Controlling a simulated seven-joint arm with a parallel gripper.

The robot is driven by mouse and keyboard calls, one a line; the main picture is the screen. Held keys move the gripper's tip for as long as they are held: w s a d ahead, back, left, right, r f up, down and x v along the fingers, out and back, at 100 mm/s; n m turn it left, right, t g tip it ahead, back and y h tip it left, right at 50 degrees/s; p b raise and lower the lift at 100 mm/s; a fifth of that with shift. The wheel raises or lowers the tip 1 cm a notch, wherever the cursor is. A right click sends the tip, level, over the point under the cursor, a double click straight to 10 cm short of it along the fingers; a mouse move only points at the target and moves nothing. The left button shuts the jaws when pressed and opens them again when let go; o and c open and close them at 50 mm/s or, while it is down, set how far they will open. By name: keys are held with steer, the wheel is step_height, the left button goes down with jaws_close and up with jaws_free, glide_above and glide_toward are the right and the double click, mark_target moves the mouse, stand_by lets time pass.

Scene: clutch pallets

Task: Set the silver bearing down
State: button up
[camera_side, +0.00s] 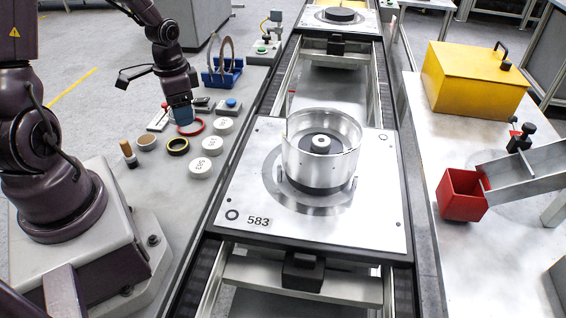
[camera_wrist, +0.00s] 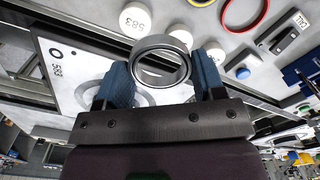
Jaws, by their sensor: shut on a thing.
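The silver bearing (camera_wrist: 160,62) is a short metal ring with a dark inner band. In the wrist view it sits between the two blue fingers of my gripper (camera_wrist: 163,80), which are shut on it. In the side view my gripper (camera_side: 180,114) hangs over the left bench, near the red ring; the bearing cannot be made out there. The pallet's corner shows in the wrist view (camera_wrist: 60,85).
On the left bench (camera_side: 115,105) lie a red ring (camera_side: 200,130), a yellow-and-black ring (camera_side: 177,147), a tan ring (camera_side: 148,144), white caps (camera_side: 212,146) and a wooden-handled tool (camera_side: 128,153). A blue-button box (camera_side: 231,105) and blue rack (camera_side: 221,76) stand behind. A red bin (camera_side: 461,195) stands right.

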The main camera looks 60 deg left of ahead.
steer(key=w+d+r+n, duration=0.1)
steer(key=w+d+r, duration=0.3)
steer(key=d, duration=0.5)
steer(key=w+d+r+n, duration=0.1)
steer(key=w+d+r, duration=0.1)
steer(key=w+d, duration=0.55)
steer(key=s+a+f+n, duration=0.2)
steer(key=s+a+n, duration=0.2)
steer(key=s+a, duration=0.5)
steer(key=s+a+f+n, duration=0.35)
steer(key=s+a, duration=0.45)
steer(key=a, duration=0.3)
glide_above(192, 128)
steer(key=f, duration=0.9)
steer(key=shift+s+d, duration=0.2)
steer(key=shift+s, duration=0.05)
steer(key=shift+w+a+f, duration=0.15)
steer(key=shift+f, duration=1.6)
steer(key=shift+f, duration=0.15)
